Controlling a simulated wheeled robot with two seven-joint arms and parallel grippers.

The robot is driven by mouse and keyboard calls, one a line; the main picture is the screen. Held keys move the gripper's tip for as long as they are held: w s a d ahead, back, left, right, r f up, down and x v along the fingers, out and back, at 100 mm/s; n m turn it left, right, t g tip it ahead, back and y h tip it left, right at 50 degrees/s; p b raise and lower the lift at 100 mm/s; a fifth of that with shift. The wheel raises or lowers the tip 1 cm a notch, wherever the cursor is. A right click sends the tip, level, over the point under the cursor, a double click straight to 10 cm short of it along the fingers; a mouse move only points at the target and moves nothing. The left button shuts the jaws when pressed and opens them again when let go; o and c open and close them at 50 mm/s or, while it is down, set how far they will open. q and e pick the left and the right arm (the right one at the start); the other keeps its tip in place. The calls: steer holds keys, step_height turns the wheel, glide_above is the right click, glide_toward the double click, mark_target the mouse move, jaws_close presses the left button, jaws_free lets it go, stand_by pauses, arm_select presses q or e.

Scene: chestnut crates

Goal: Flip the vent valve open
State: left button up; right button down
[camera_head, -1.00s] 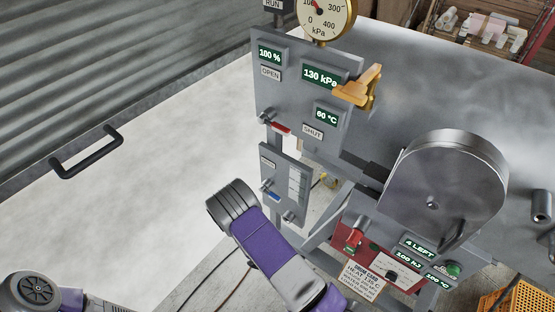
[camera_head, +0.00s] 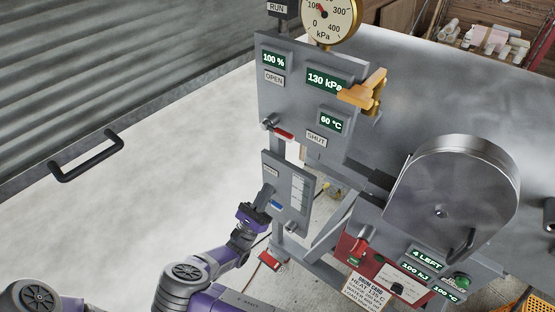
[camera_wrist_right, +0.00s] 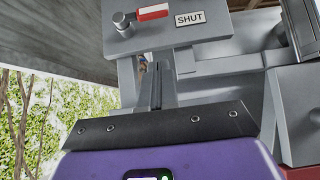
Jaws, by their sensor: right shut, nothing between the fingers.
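A red-handled lever (camera_head: 283,134) is on the lower edge of the grey upper panel (camera_head: 290,100). It pivots at a metal stub on its left and lies toward the SHUT plate (camera_head: 316,139); the OPEN plate (camera_head: 274,79) is above it. The red lever (camera_wrist_right: 152,12) and SHUT plate (camera_wrist_right: 189,19) show at the top of the right wrist view. My right gripper (camera_head: 266,192) is shut and empty, in front of the lower panel's left side, below the lever and apart from it. Its narrow closed fingers (camera_wrist_right: 157,86) point up below the lever. My left gripper is out of view.
A lower panel (camera_head: 268,170) with a blue handle (camera_head: 277,205) is close beside my right gripper. A yellow handle (camera_head: 363,92) sits at the upper panel's right. A round metal drum (camera_head: 450,190) and red control box (camera_head: 352,246) stand at right.

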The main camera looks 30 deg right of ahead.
mark_target(277, 131)
steer(key=s+a+r+b+x, duration=0.1)
steer(key=r+b+x, duration=0.1)
steer(key=x, duration=1)
steer(key=shift+a+r, duration=0.15)
steer(key=shift+r, duration=0.1)
steer(key=shift+w, duration=0.15)
